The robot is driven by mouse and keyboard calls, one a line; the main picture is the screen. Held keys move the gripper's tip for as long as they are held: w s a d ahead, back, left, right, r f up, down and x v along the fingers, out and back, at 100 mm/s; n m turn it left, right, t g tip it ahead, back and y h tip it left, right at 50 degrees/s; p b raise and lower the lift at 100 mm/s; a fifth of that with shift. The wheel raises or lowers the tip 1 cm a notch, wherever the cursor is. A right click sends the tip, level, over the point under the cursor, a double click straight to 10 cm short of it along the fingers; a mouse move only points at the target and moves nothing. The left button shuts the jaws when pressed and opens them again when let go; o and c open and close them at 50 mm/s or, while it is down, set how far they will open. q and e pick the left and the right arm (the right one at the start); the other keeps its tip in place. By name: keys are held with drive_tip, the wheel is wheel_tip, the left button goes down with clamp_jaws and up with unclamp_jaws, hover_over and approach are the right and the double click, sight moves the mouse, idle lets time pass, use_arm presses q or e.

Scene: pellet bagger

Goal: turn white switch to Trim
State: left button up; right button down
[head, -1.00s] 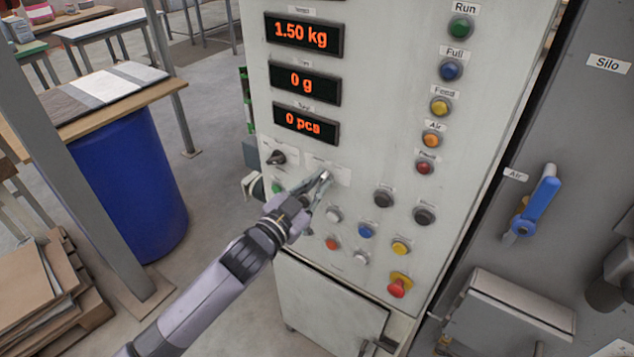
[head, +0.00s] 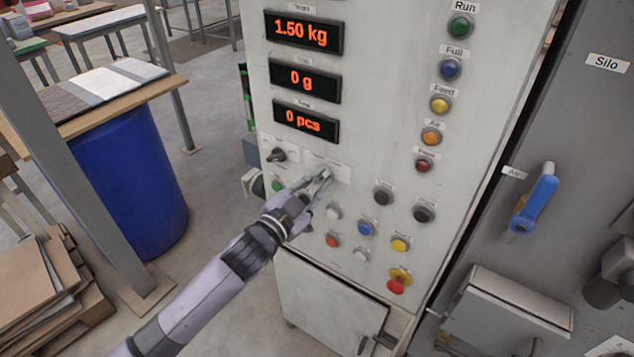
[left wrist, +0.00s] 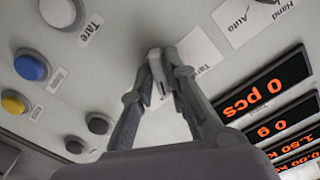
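The white switch (left wrist: 157,73) sits on the pale control panel, mostly covered by my fingers. Its label plate (head: 338,172) shows behind the fingertips in the head view; in the left wrist view only "Tar" is readable beside the fingers. My left gripper (head: 322,180) is at the switch, below the three displays. In the left wrist view its fingertips (left wrist: 163,62) close together on the white piece between them. The way the switch points is hidden. My right gripper is in neither view.
A black selector (head: 277,155), labelled Hand and Auto in the wrist view, is left of the switch. Several push buttons lie below and right, including blue (head: 365,228) and a red emergency stop (head: 396,285). A blue drum (head: 135,185) stands left.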

use_arm(q)
drive_tip(key=o, duration=0.3)
drive_tip(key=v, duration=1.2)
